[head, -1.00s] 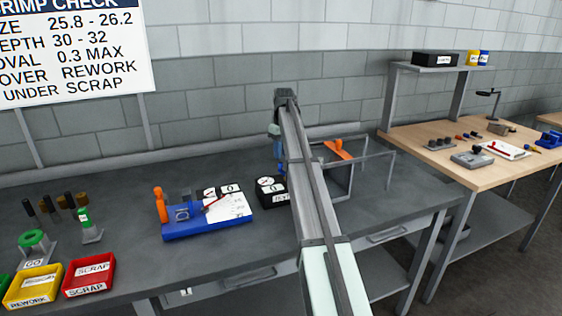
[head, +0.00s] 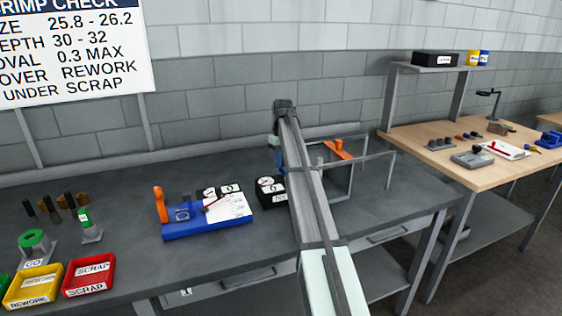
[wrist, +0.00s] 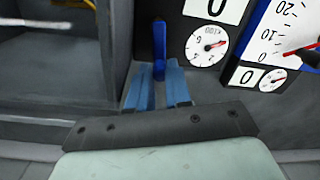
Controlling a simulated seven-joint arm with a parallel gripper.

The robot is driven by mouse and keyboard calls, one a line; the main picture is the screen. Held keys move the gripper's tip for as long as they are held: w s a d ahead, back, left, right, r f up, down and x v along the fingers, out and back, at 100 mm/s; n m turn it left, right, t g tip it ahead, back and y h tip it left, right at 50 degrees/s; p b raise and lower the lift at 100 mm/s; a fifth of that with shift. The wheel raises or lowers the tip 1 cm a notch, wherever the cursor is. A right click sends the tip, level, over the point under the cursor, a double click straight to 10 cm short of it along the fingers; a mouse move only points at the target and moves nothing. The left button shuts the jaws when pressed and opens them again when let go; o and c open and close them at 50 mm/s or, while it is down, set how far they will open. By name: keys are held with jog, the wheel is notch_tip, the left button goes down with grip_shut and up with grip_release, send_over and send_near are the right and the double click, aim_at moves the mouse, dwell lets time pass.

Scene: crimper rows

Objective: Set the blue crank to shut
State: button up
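In the head view my arm covers most of the spot, and the crank cannot be told from the blue fingers there. The black gauge box (head: 267,193) stands just left of my arm, and its dial (wrist: 207,46) shows in the wrist view.
A grey open frame (head: 338,183) with an orange handle (head: 338,149) stands right of my arm. A blue fixture (head: 190,232) with an orange lever lies to the left. Red (head: 90,275) and yellow bins sit at the bench's front left.

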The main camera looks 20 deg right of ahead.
jog(key=shift+d, duration=0.1)
grip_shut()
jog(key=shift+d+m, duration=0.1)
jog(key=shift+m, duration=0.5)
jog(key=o, duration=0.5)
grip_release()
